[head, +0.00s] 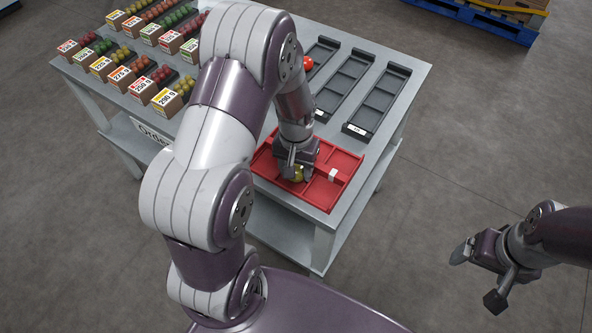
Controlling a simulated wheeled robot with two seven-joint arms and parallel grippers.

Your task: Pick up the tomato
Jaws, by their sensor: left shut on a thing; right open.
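A yellow-green tomato (298,174) shows low between the fingers of my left gripper (296,176). The gripper is shut on it, over the red divided tray (325,196) on the table. The fingers partly hide the tomato, and I cannot tell whether it touches the tray floor. A red tomato (307,63) sits by the left black tray, partly hidden by my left arm. My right gripper (477,276) is open and empty, off the table at the right, above the floor.
Several long black trays (378,100) lie on the grey table (413,85). A small white block (333,174) is in the red tray. Labelled boxes (166,102) with rows of tomatoes stand at the left. A blue pallet (490,25) is at the back right. Floor to the right is clear.

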